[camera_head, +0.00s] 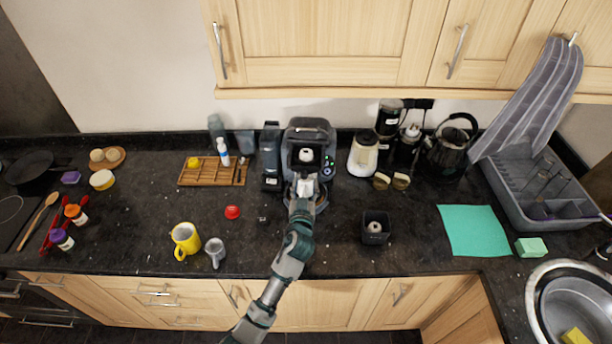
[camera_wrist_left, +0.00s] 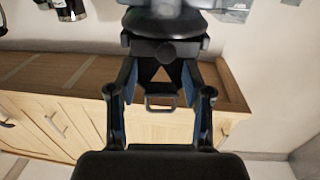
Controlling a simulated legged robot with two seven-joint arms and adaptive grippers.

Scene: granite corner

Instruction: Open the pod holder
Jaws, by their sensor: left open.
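The dark coffee machine (camera_head: 309,133) stands against the back wall in the middle of the counter in the head view. A light part, perhaps its pod holder (camera_head: 306,156), shows at its upper front. My left gripper (camera_head: 304,188) is at the lower front of the machine, and my arm hides part of it. In the left wrist view my left gripper (camera_wrist_left: 160,78) is open, with one finger on each side. A rounded dark part (camera_wrist_left: 165,42), likely of the machine, is just beyond the fingertips. I cannot tell whether they touch it. My right gripper is not in view.
A wooden tray (camera_head: 190,175) with small items stands left of the machine. A yellow mug (camera_head: 185,239), a grey cup (camera_head: 215,251) and a black box (camera_head: 375,230) are nearer. Wall cabinets (camera_head: 330,45) hang above.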

